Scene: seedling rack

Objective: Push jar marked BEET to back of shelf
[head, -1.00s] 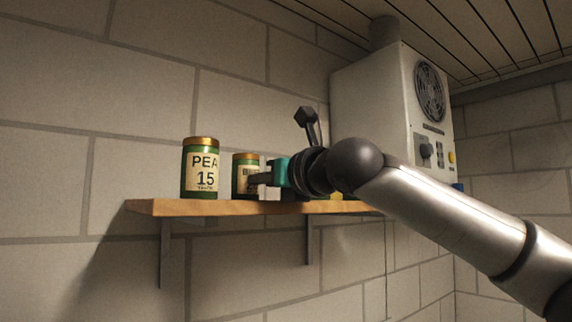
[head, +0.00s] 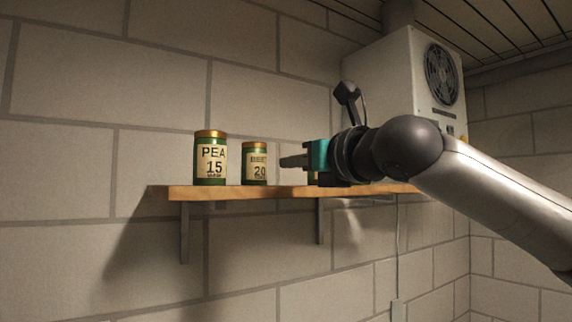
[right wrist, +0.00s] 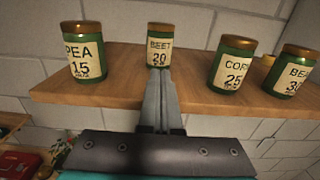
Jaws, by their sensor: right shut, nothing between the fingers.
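The BEET jar (head: 254,163) is green with a gold lid and a cream label, upright on the wooden shelf (head: 240,193), right of the PEA jar (head: 210,160). In the right wrist view the BEET jar (right wrist: 159,45) reads "BEET 20" and stands farther back than its neighbours, near the wall. My right gripper (head: 283,161) is shut and empty, pointing at the jar from the right, with a small gap between them in the head view. In the right wrist view its fingertips (right wrist: 156,74) are just in front of the jar's base. My left gripper is not in view.
The PEA jar (right wrist: 83,52) stands left of BEET; a "25" jar (right wrist: 231,65) and another jar (right wrist: 296,70) stand to the right, nearer the shelf's front edge. A white fan unit (head: 400,80) is on the wall behind my right arm.

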